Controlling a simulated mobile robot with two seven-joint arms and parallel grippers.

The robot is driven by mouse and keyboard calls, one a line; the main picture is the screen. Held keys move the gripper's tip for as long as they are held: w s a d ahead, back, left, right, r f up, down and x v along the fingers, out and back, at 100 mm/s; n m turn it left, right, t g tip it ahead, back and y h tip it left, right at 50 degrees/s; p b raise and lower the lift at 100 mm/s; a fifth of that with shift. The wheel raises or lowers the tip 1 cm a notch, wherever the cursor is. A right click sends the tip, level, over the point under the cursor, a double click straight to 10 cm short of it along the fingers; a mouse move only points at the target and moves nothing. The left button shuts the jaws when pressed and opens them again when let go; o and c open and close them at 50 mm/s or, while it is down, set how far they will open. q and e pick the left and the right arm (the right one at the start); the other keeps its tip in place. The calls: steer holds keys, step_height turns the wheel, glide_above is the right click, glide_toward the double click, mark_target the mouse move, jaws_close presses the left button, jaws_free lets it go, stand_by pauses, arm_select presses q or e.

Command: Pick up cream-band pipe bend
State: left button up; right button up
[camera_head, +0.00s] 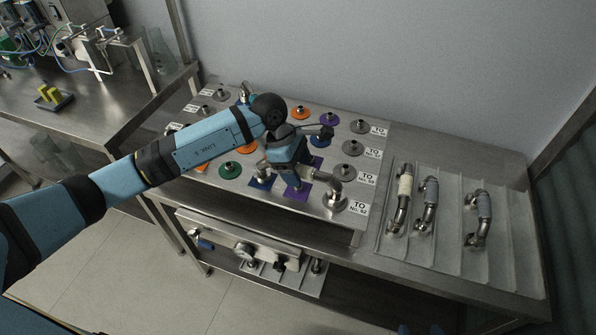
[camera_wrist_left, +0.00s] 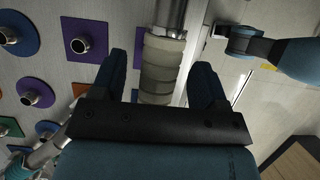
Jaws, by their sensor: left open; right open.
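In the left wrist view, a pipe bend (camera_wrist_left: 164,64) with pale cream-grey bands and a bare metal end runs between the two fingers of my left gripper (camera_wrist_left: 165,80). The fingers are open, one on each side of it, with gaps showing. In the head view, my left gripper (camera_head: 298,172) is over the front of the port panel and hides the middle of this pipe; a metal elbow (camera_head: 335,178) shows to its right. Another pipe bend with a cream band (camera_head: 404,186) lies in the rack at right.
The panel carries coloured ports, including a green disc (camera_head: 230,170) and a purple square (camera_head: 297,194). The rack tray (camera_head: 508,262) at right also holds two grey-banded pipe bends (camera_head: 430,195) (camera_head: 483,207). A wall stands behind; open floor lies in front.

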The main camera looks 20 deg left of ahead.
arm_select(q)
steer(key=shift+x, duration=1.1)
jaws_close()
steer(key=shift+r, duration=0.1)
steer(key=shift+r, duration=0.2)
step_height(320, 180, up, 20)
steer(key=b, duration=0.1)
steer(key=shift+f+b, duration=0.25)
steer(key=shift+b, duration=0.1)
steer(key=shift+a, duration=0.1)
